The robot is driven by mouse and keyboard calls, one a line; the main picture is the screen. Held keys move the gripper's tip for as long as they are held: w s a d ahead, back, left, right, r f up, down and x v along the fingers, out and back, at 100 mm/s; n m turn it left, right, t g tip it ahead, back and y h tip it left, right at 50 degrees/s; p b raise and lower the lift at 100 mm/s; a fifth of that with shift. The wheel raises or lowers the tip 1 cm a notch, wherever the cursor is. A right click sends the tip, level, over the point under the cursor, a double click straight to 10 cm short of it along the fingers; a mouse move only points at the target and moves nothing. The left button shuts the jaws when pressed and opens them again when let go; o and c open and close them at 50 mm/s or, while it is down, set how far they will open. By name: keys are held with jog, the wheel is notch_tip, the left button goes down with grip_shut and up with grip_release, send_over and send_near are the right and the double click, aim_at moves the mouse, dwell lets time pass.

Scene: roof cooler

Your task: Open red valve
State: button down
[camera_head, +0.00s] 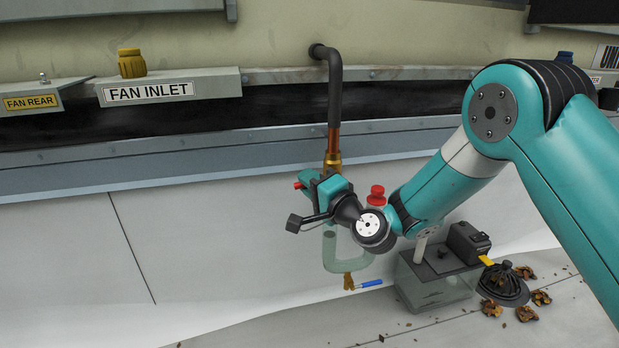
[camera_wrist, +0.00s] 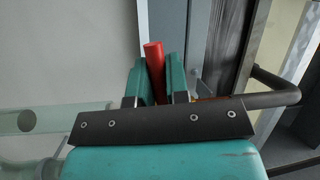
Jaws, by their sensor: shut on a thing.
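The red valve's handle shows in the wrist view as a red bar (camera_wrist: 154,58) between the two teal fingers of my gripper (camera_wrist: 157,72). In the head view only a small red end (camera_head: 299,185) shows beside my gripper (camera_head: 310,178). My gripper is shut on this handle. It sits at the brass fitting (camera_head: 333,160) under the copper pipe. The valve body is mostly hidden behind my gripper, so I cannot tell how far the handle is turned.
A pale green clear U-bend (camera_head: 347,266) hangs below, near a blue valve handle (camera_head: 370,283). A red knob (camera_head: 376,196) shows beside my arm. A clear tank (camera_head: 440,290) with a dark lid stands right. A drain strainer (camera_head: 503,286) lies among dry leaves (camera_head: 526,313).

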jog(key=shift+w+d+f+n+g+h+p, duration=0.1)
jog(key=shift+d+f+n+g+h+p, duration=0.5)
jog(key=shift+n, duration=0.65)
jog(key=shift+w+d+f+n+g+h+p, duration=0.1)
jog(key=shift+d+f+n+g+h+p, duration=0.15)
jog(key=shift+f+n+p, duration=0.7)
jog(key=shift+w+d+f+n+g+h+p, duration=0.1)
jog(key=shift+d+f+n+g+h+p, duration=0.3)
jog(key=shift+n+p, duration=0.85)
jog(key=shift+n+b, duration=0.35)
jog(key=shift+b, duration=0.05)
jog(key=c, duration=1.1)
grip_release()
